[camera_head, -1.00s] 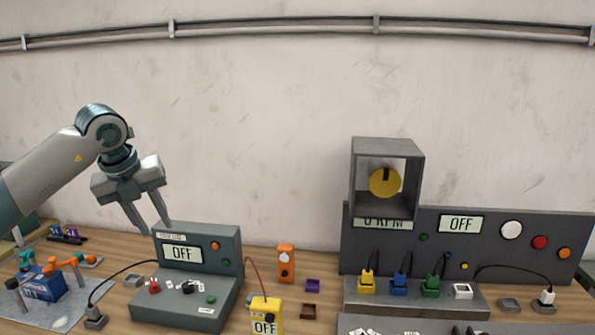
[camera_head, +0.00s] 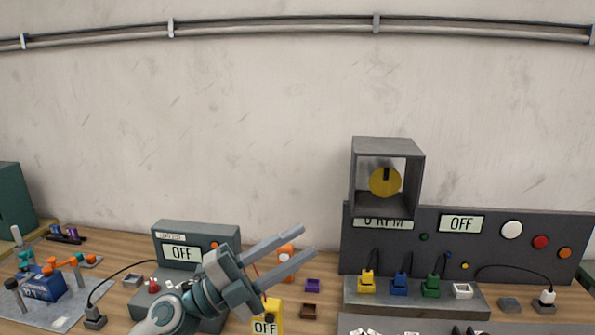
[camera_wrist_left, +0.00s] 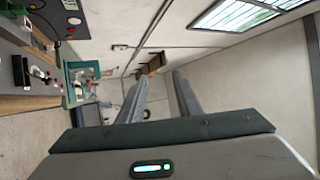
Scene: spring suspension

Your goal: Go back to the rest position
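My left gripper (camera_head: 292,251) is in the lower middle of the head view, its fingers pointing up and to the right. The fingers are apart with nothing between them. The gripper and wrist cover part of the left grey OFF box (camera_head: 196,235) and part of the orange device (camera_head: 287,258). In the left wrist view the two fingers (camera_wrist_left: 160,95) stand apart and empty, with the room beyond them. My right gripper is not in view.
A yellow OFF meter (camera_head: 267,318) stands just below the left gripper. At the right is a dark panel (camera_head: 480,255) with a box-framed yellow disc (camera_head: 384,182) and several coloured plugs in front. A grey mat (camera_head: 55,318) with parts lies at the left.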

